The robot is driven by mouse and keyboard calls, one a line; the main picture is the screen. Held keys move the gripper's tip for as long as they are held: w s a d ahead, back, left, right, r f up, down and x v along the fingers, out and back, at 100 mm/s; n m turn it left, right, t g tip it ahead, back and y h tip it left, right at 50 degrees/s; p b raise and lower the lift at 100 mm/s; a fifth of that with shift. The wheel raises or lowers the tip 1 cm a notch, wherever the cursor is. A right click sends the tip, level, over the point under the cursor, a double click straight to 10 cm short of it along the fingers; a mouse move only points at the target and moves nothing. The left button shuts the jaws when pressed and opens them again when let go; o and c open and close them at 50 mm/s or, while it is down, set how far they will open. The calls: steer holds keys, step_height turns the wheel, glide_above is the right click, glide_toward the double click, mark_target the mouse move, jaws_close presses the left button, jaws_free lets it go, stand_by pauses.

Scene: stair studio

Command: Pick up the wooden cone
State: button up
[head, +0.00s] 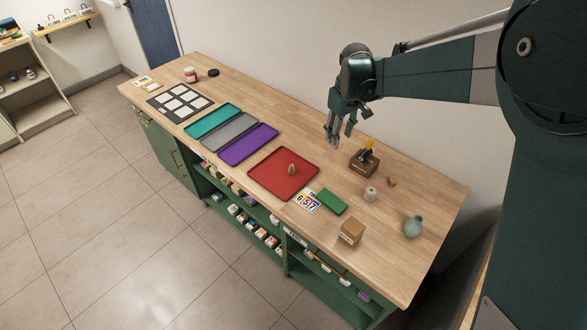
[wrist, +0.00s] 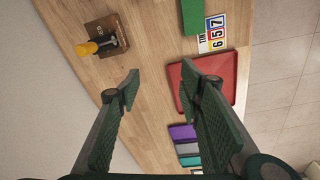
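A small brown, pointed wooden piece, which looks like the wooden cone (head: 292,169), stands on the red tray (head: 268,180) in the head view. The tray also shows in the wrist view (wrist: 228,66), partly behind a finger; I cannot make out the cone there. A second small wooden piece (head: 391,181) lies on the bare tabletop to the right; its exact shape is too small to tell. My gripper (head: 340,133) is above the back of the table, apart from both pieces. In the wrist view my gripper (wrist: 160,80) has its fingers spread with nothing between them.
A wooden holder with a yellow-handled tool (head: 364,162) stands near my gripper. A green block (head: 331,201), number card (head: 305,201), pale spool-like item (head: 370,194), wooden box (head: 351,232) and blue-grey vase (head: 413,227) are at the right. Purple (head: 248,144), grey and teal trays lie left.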

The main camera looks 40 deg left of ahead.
mark_target(292, 165)
steer(key=s+a+f+n, duration=0.1)
steer(key=s+a+f, duration=0.1)
steer(key=a+f, duration=0.2)
steer(key=s+a+f+n, duration=0.1)
steer(key=s+a+f, duration=0.1)
steer(key=a+f, duration=0.3)
steer(key=s+a+f+n+g+h, duration=0.1)
steer(key=s+a+f, duration=0.1)
steer(key=a+f, duration=0.2)
steer(key=shift+s+a+f, duration=0.2)
steer(key=shift+a, duration=0.6)
steer(key=shift+s+a+f, duration=0.15)
steer(key=shift+a+f, duration=0.05)
steer(key=shift+a, duration=0.55)
steer(key=shift+s+a+f, duration=0.25)
steer(key=shift+a+f, duration=0.05)
steer(key=shift+f, duration=1.3)
steer(key=shift+w+d+f, duration=0.1)
steer(key=shift+w+f, duration=0.05)
steer(key=shift+f, duration=2.45)
